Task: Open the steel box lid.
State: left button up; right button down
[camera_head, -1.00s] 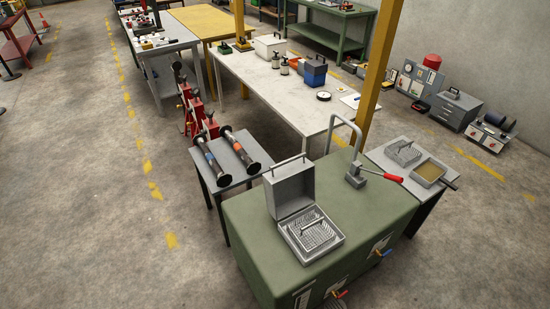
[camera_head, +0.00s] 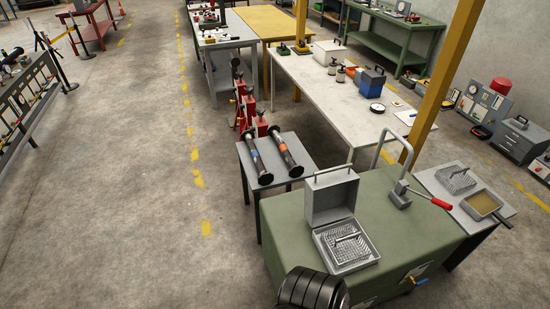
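The steel box (camera_head: 374,258) sits on top of the green cabinet (camera_head: 420,205), near its front left part. Its lid (camera_head: 331,200) stands upright at the back of the box, with a bar handle along its top edge. The box is open toward me, and a wire basket (camera_head: 345,248) with a handle shows inside it. Neither of my grippers is in view, and nothing is seen touching the lid.
A small grey table (camera_head: 279,143) with two flanged spools is to the left. A side table (camera_head: 450,192) holds a basket and tray. A dark ribbed part intrudes at the bottom edge. Open floor lies left.

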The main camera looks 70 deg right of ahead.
aim_at(331, 195)
jog(key=u, duration=0.25)
jog(key=k, duration=1.4)
jog(key=z, duration=0.9)
